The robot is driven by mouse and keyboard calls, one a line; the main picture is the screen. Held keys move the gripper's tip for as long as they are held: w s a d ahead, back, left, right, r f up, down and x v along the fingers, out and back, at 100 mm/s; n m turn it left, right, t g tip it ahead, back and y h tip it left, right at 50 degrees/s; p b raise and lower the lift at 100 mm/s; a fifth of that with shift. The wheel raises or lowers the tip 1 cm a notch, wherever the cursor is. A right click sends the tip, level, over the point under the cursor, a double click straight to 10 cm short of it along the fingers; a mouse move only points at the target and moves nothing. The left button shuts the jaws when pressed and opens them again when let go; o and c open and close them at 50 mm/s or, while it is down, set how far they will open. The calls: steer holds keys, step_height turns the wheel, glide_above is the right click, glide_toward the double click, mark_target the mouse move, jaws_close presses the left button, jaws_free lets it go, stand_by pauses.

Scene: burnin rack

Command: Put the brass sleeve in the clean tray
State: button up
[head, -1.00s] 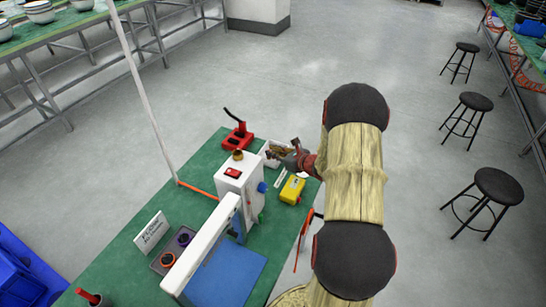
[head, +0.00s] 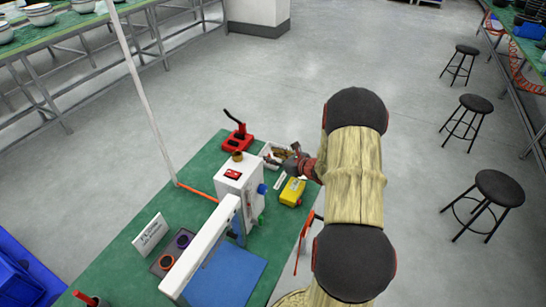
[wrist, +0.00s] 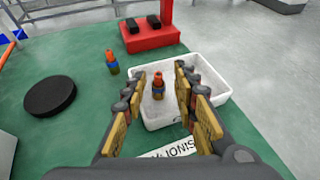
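In the wrist view the piece stands in the white tray (wrist: 151,123). The tray also shows in the head view (head: 264,150), partly hidden by my gripper (head: 284,155). I cannot tell which of these is the brass sleeve.
A similar orange and blue piece (wrist: 111,61) stands on the green table, near a black disc (wrist: 50,95). A red press (wrist: 150,35) is behind the tray. The white machine (head: 238,185) and a yellow box (head: 292,192) stand close by.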

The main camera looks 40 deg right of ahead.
steer(key=shift+r, duration=0.2)
steer(key=p+v, duration=0.3)
steer(key=v, duration=0.7)
steer(key=shift+s+r+p, duration=0.1)
steer(key=shift+s+p, duration=0.15)
steer(key=shift+p, duration=0.05)
steer(key=shift+v, duration=0.75)
steer(key=shift+s, duration=0.1)
